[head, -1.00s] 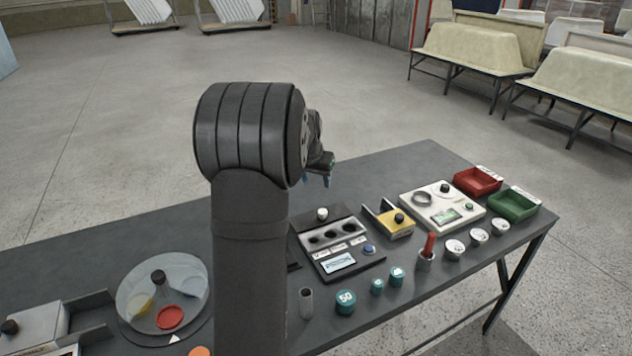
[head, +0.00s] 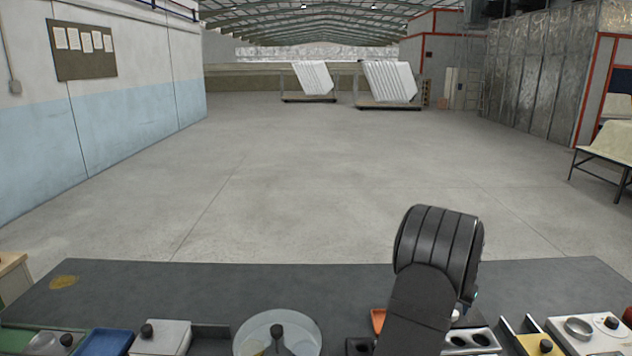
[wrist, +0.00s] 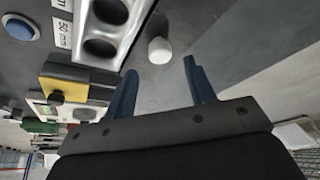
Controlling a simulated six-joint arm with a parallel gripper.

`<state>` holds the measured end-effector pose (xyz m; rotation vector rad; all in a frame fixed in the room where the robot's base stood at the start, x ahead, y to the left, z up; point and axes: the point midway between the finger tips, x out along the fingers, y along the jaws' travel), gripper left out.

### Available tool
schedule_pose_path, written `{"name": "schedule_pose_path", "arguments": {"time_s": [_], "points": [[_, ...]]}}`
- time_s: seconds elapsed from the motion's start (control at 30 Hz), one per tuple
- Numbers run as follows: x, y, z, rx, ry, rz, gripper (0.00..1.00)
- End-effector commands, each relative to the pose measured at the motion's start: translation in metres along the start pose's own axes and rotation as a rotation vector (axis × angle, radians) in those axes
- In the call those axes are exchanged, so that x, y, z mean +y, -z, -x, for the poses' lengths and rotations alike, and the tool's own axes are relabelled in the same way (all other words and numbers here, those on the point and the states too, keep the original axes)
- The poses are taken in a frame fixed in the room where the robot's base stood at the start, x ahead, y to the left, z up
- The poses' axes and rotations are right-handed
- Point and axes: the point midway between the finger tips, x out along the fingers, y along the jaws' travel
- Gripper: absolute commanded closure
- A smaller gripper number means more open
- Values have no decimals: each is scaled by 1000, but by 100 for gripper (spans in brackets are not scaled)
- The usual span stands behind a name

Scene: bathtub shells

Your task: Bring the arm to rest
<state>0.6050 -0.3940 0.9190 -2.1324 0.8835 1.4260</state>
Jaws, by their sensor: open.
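My gripper (wrist: 162,90) shows in the wrist view with its two blue fingers spread apart and nothing between them. A white round knob (wrist: 159,50) stands on the table beyond the gap between the fingers, apart from them. In the head view my arm rises at the right of centre in front of the dark table (head: 200,285), and its dark rounded joint hides the gripper there.
A grey block with holes (wrist: 112,30) and a yellow device (wrist: 75,85) lie near the gripper in the wrist view. The head view shows a round clear dish (head: 250,330), a blue tray (head: 104,342) and a white box (head: 160,338) along the near edge. The table's far part is mostly bare.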

Motion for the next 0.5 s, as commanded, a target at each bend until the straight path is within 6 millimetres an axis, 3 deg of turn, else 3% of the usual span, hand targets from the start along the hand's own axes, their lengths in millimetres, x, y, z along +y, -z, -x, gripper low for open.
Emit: {"name": "schedule_pose_path", "arguments": {"time_s": [0.2,0.5], "points": [[0,0,-30,-1,0,0,50],[0,0,-42,1,0,0,50]]}}
